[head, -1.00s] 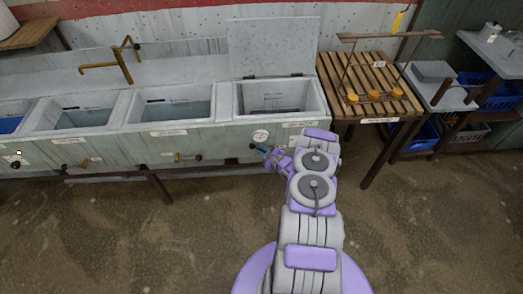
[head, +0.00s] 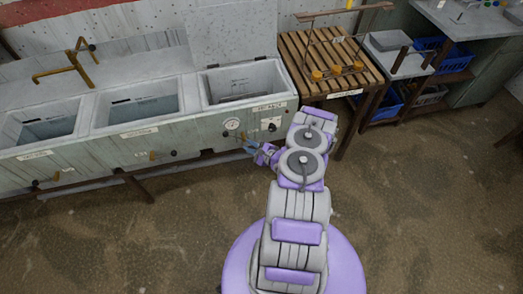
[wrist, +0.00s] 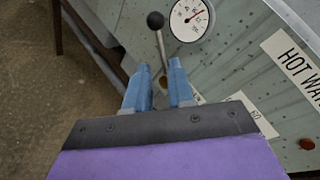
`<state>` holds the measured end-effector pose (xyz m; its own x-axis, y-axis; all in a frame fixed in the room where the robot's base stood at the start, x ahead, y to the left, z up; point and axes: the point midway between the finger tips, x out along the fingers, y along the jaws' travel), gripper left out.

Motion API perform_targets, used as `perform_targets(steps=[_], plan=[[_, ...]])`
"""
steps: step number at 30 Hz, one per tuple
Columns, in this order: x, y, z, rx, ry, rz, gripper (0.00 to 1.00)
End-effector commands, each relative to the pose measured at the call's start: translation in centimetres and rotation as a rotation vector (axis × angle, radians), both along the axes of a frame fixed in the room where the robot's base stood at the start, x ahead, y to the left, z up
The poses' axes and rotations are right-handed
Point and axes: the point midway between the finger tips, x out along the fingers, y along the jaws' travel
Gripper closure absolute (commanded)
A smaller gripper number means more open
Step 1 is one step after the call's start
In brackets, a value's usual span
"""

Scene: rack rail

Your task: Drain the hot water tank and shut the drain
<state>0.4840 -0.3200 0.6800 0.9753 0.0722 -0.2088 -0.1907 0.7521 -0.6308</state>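The hot water tank is the rightmost basin (head: 291,98) of the grey row in the head view, with its lid (head: 232,28) standing up. A round gauge (head: 232,124) sits on its front; it also shows in the wrist view (wrist: 188,18). A lever with a black ball knob (wrist: 155,20) stands beside the gauge in the wrist view. My gripper (wrist: 159,67) has its blue fingers apart, with the lever's thin stem running toward the gap between them. I cannot tell whether they touch it. In the head view my gripper (head: 250,147) is at the tank's lower front.
A slatted wooden table (head: 293,60) with several orange knobs stands right of the tank. Other basins (head: 138,131) with their own small valves line the left. A brown tap (head: 70,66) rises behind them. The floor (head: 430,220) is clear at right.

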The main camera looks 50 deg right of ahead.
Motion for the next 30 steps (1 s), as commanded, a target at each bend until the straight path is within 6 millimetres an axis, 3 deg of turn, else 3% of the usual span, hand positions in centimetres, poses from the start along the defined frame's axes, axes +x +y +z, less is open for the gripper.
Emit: perform_targets(steps=[6, 12, 23, 28, 30], plan=[[-4.3, -0.5, 1.0, -0.001, 0.0, -0.004, 0.77], [-6.2, -0.5, 1.3, -0.001, 0.001, -0.001, 0.77], [-6.7, -0.4, 1.4, -0.002, 0.001, 0.001, 0.77], [-6.3, -0.6, 1.6, -0.027, 0.014, 0.009, 0.63], [-5.5, -1.0, 2.0, -0.072, 0.038, 0.024, 0.62]])
